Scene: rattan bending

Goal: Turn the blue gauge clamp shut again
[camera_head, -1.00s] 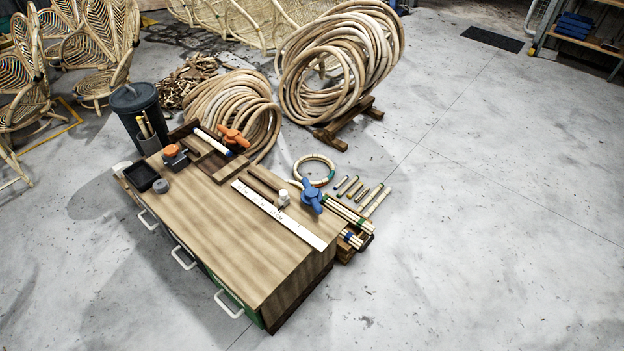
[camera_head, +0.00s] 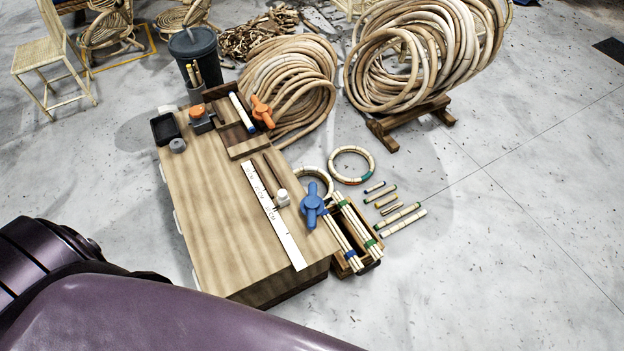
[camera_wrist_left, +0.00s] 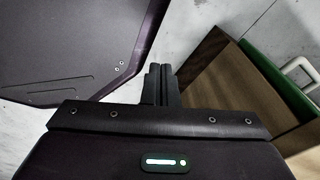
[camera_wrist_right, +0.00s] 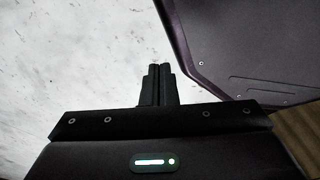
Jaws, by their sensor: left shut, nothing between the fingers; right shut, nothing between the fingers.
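The blue gauge clamp (camera_head: 312,205) stands on the right edge of the workbench top (camera_head: 220,215), beside the long white ruler (camera_head: 272,214). Its handle points up and slightly away from me; whether it is tight I cannot tell. Neither gripper shows in the head view. In the left wrist view my left gripper (camera_wrist_left: 161,72) is shut and empty, with the bench's side and a drawer handle beyond it. In the right wrist view my right gripper (camera_wrist_right: 160,70) is shut and empty over pale floor. Both are apart from the clamp.
An orange clamp (camera_head: 262,111) and wooden tray pieces sit at the bench's far end. A crate (camera_head: 372,262) with rattan sticks stands against the right side. Rattan coils (camera_head: 415,60) stand behind. My own purple arm covers the lower left.

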